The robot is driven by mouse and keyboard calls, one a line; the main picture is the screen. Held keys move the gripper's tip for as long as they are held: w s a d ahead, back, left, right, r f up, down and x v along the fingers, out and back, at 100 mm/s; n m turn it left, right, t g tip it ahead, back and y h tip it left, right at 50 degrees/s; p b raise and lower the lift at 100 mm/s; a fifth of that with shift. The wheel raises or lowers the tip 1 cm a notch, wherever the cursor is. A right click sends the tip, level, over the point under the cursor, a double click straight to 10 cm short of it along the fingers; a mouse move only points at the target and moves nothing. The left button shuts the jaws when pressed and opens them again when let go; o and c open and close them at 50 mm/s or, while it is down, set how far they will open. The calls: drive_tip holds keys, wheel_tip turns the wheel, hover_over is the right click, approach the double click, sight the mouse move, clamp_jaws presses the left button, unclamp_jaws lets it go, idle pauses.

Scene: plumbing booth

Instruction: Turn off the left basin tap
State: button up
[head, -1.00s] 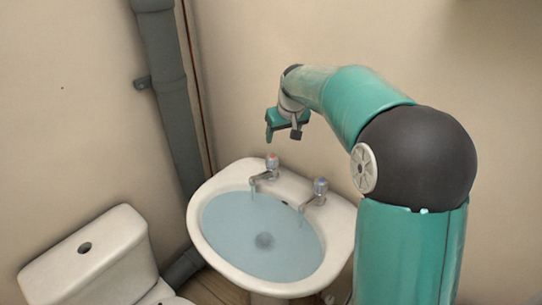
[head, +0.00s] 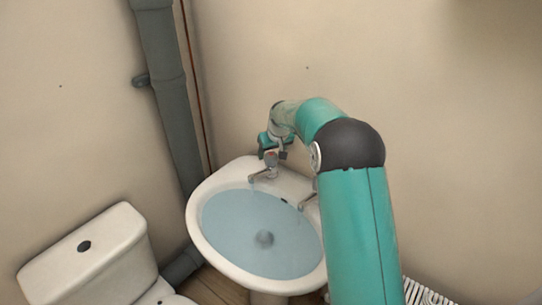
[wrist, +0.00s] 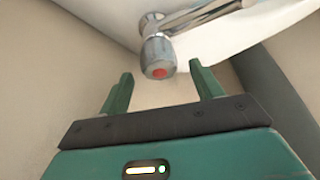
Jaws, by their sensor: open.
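The left basin tap (head: 264,176) stands on the back left rim of the basin (head: 202,241). In the wrist view the tap's handle (wrist: 158,54) has a red dot on its end and sits just beyond and between my fingertips. A thin stream seems to fall from its spout. My gripper (head: 272,153) is open and empty at the tap's head, with one green finger on each side in the wrist view (wrist: 161,75). I cannot tell whether a finger touches the handle.
The right tap's spout (head: 309,201) shows beside my arm, which hides its handle. Water (head: 250,222) fills the basin. A grey pipe (head: 165,90) runs down the corner. A toilet (head: 85,262) stands at left, and a white radiator (head: 425,293) at lower right.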

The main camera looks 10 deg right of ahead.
drive_tip(key=shift+x, duration=1.45)
drive_tip(key=c, duration=1)
